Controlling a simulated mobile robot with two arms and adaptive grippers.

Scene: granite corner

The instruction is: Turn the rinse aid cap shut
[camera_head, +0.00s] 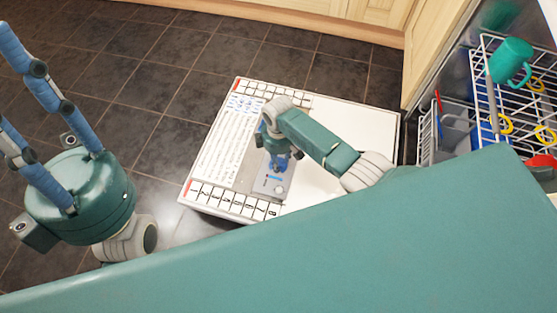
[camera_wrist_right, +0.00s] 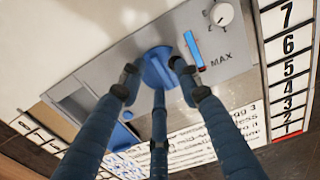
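The round blue rinse aid cap (camera_wrist_right: 158,68) sits on a grey dispenser panel (camera_wrist_right: 95,75) in the right wrist view. The panel, on the white inner face of the lowered door (camera_head: 340,110), shows partly in the head view. My right gripper (camera_wrist_right: 155,75) has its three blue fingers spread around the cap, with a gap at the left finger; contact at the others is unclear. In the head view my right gripper (camera_head: 278,153) is over the panel and hides the cap. My left gripper (camera_head: 8,78) is open and empty at the far left, fingertips partly cut off.
A dial (camera_wrist_right: 222,14) and a blue window (camera_wrist_right: 193,50) marked MAX are beside the cap. A wire rack (camera_head: 485,50) with a green mug (camera_head: 510,60) stands at the right. Wooden cupboards (camera_head: 380,12) line the back. The tiled floor (camera_head: 180,80) is clear.

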